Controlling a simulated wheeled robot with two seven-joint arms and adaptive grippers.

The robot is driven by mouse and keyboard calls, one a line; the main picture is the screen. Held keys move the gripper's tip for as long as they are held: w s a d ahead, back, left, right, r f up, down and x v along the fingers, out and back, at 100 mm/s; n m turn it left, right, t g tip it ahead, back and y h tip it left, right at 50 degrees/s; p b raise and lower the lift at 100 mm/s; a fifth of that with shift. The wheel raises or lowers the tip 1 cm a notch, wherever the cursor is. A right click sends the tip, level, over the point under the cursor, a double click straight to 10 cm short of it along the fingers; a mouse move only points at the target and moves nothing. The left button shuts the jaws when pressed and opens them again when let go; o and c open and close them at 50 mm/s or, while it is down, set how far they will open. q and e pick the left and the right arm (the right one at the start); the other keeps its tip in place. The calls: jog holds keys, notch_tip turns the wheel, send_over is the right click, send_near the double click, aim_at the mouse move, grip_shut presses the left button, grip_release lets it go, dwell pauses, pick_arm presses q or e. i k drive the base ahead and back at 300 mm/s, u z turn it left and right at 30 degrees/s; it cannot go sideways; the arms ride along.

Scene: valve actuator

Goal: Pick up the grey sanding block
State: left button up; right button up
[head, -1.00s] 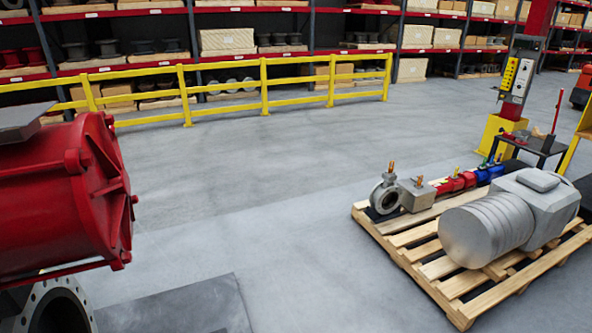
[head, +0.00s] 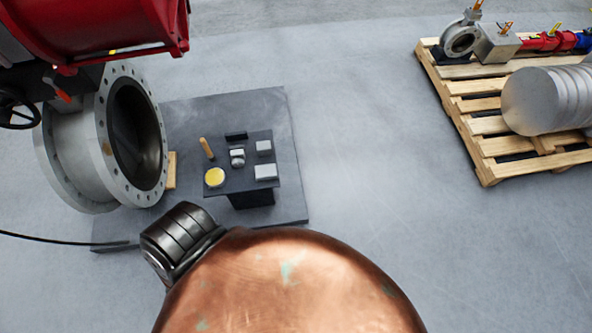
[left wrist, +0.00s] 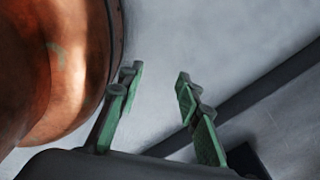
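Several small items lie on a small dark table (head: 222,181) in the head view. Among them are a grey block (head: 265,172) at the right front, a smaller grey block (head: 264,147) behind it and a light grey piece (head: 237,155) in the middle. I cannot tell for sure which is the sanding block. My left gripper (left wrist: 158,80) shows only in the left wrist view. Its two green and black fingers are apart, with nothing between them. It is away from the table items, which do not show in that view. My right gripper is in neither view.
The table also holds a yellow disc (head: 214,177), a wooden-handled tool (head: 207,148) and a black block (head: 236,136). A large flanged valve (head: 75,160) under a red actuator (head: 100,30) stands close on the left. A loaded pallet (head: 480,135) is at the right; floor between is clear.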

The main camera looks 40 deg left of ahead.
aim_at(266, 172)
jog(key=z, duration=1.8)
jog(key=k, duration=2.05)
jog(key=u, duration=2.35)
jog(key=i, duration=0.5)
jog(key=u, duration=0.1)
